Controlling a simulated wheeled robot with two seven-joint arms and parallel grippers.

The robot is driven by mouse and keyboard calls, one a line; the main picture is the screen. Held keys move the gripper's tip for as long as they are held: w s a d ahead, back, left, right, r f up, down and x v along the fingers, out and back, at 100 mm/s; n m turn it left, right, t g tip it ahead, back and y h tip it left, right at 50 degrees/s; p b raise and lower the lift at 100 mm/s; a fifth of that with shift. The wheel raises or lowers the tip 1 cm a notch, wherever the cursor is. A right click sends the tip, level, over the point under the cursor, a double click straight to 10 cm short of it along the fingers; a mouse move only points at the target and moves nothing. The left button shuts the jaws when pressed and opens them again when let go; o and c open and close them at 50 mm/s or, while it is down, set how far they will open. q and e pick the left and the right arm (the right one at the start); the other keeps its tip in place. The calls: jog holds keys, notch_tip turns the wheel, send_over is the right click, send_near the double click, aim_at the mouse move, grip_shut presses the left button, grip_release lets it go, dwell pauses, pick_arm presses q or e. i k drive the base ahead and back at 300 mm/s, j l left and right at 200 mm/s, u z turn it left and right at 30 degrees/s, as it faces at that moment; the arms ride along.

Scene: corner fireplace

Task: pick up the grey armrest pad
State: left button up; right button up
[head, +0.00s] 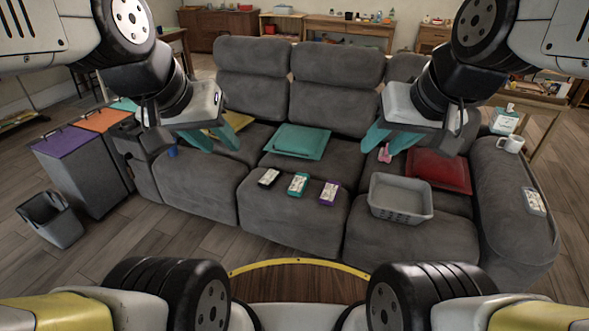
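A small grey pad with pale buttons (535,202) lies on top of the sofa's right armrest (505,205), near its front. It looks like the grey armrest pad. Three similar pads lie on the middle seat: a black one (268,178), a teal one (298,184) and a purple one (330,192). My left gripper (215,142) is open and empty above the left seat. My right gripper (388,143) is open and empty above the right part of the sofa, well left of the grey pad. Nothing hides the grey pad.
A grey basket (402,213) and a red cushion (438,171) occupy the right seat. A teal cushion (297,141) lies on the middle seat. A white mug (511,144) and a tissue box (505,121) stand behind the pad. Lidded bins (78,178) stand at left.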

aim_at(533, 204)
jog(key=z, duration=1.8)
jog(key=i+l+u, duration=0.35)
jog(key=i+l, duration=0.2)
jog(key=i, duration=0.5)
jog(key=i+l+u, duration=0.4)
jog(key=i+l, duration=0.45)
jog(key=i, duration=0.1)
